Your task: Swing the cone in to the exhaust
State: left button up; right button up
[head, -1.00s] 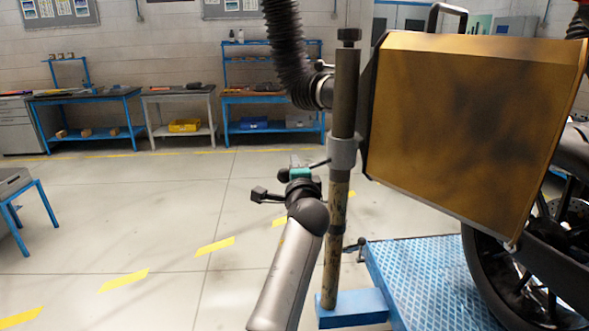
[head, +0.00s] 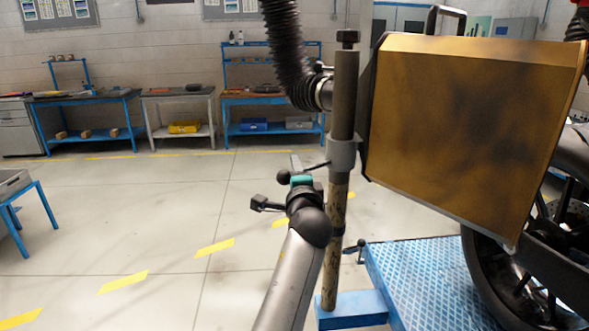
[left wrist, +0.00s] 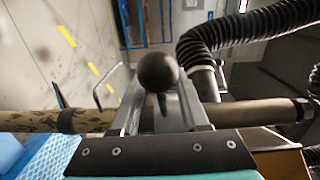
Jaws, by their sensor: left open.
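The cone (head: 470,130), a large brown-yellow hood with dark stains, hangs at the right beside an upright pole (head: 340,220). A thin lever with a black ball knob (head: 283,176) sticks out left from the pole's collar (head: 342,155). My left gripper (head: 296,163) is open at this lever, left of the pole. In the left wrist view the ball knob (left wrist: 157,70) shows between the two fingers, with its stem toward the pole (left wrist: 265,110); I cannot tell whether they touch. The exhaust cannot be made out; the cone hides much of the motorcycle (head: 565,230).
A black ribbed hose (head: 286,50) comes down to the pole. A blue lift platform (head: 430,285) carries the motorcycle at the right. Benches (head: 85,110) line the far wall. A small blue table (head: 20,195) stands at the left. The floor between is clear.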

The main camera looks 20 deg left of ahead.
pick_arm(q)
jog(key=v, duration=0.5)
jog(key=shift+s+d, duration=0.1)
jog(key=shift+s, duration=0.05)
